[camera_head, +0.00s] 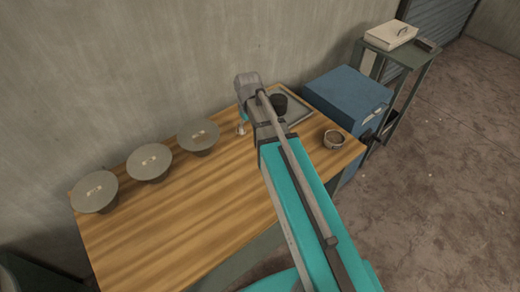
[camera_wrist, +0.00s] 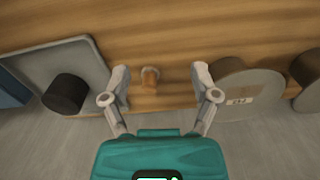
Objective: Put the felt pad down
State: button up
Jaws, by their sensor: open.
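My gripper (camera_wrist: 160,76) is open, its two fingers spread wide above the wooden table. A small tan upright piece (camera_wrist: 149,79) shows between the fingers and is not gripped. A dark round block (camera_wrist: 66,94) stands on a grey tray (camera_wrist: 84,56) left of the fingers in the wrist view. In the head view the block (camera_head: 279,104) is partly behind my arm, on the tray (camera_head: 304,112). I cannot tell for certain which thing is the felt pad; nothing is held in the fingers.
Three grey, wide-rimmed round pieces (camera_head: 149,162) stand in a row on the table's (camera_head: 190,220) left half. A small round container (camera_head: 334,139) sits near the right edge. A blue box (camera_head: 346,98) and a side stand (camera_head: 400,55) are beyond. The table's front left is clear.

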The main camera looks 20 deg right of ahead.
jog(key=s+m, duration=0.3)
jog(key=s, duration=0.8)
jog(key=shift+s+d, duration=0.3)
jog(key=shift+s, duration=0.05)
dwell(0.5)
jog(key=shift+o, duration=0.5)
jog(key=w+a+n, duration=0.2)
jog(key=w+n, duration=2)
jog(key=w, duration=0.3)
jog(key=shift+w, duration=0.2)
jog(key=shift+f, duration=0.1)
